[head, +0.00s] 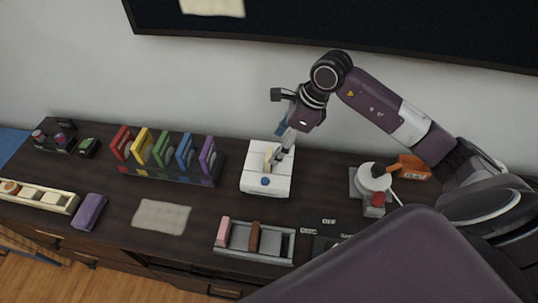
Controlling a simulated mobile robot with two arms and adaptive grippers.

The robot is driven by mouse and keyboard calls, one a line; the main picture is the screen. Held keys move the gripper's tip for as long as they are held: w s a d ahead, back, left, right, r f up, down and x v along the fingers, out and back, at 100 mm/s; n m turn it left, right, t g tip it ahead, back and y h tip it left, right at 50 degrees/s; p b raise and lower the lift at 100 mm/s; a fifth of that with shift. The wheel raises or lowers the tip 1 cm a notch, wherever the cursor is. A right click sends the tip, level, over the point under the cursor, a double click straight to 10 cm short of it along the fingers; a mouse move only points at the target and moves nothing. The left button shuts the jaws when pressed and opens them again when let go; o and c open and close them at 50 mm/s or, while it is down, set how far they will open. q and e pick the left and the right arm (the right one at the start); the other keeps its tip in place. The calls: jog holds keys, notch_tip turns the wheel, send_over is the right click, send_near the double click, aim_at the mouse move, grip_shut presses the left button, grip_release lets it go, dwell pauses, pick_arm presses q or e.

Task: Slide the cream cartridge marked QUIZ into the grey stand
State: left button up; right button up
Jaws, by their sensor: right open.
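A small cream cartridge (269,157) stands upright in the top of a white console (254,184) in the middle of the desk. Its marking is too small to read. My right gripper (282,143) points down at the cartridge's upper right edge, with its fingers apart. I cannot tell whether they touch the cartridge. The grey stand (270,255) lies near the front edge, below the console. A pink cartridge (223,231) stands at its left end and a brown cartridge (254,237) near its middle. Its right part looks empty. My left gripper is out of view.
A dark rack (165,174) of several coloured cartridges stands left of the console. A paper sheet (161,217) and purple case (90,211) lie front left. A round white device (373,178) and orange box (413,168) stand right. Dark pads (325,230) lie beside the stand.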

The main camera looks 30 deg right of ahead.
aim_at(269, 154)
jog(key=shift+s+a+f, duration=0.1)
jog(key=shift+a+f, duration=0.25)
jog(key=shift+p+x, duration=0.6)
jog(key=shift+x, duration=0.15)
jog(key=x, duration=0.1)
jog(key=p+x, duration=0.1)
jog(key=x, duration=0.1)
jog(key=shift+w+d+f, duration=0.15)
jog(key=shift+w+f, duration=0.15)
jog(key=shift+w, duration=0.1)
jog(key=shift+f, duration=0.2)
jog(key=c, duration=0.9)
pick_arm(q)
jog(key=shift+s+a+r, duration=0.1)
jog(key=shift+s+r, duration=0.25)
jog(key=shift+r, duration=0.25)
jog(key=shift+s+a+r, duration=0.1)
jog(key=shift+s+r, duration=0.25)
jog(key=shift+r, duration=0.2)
pick_arm(e)
jog(key=c, duration=0.3)
jog(key=shift+r, duration=0.1)
jog(key=shift+c, duration=0.2)
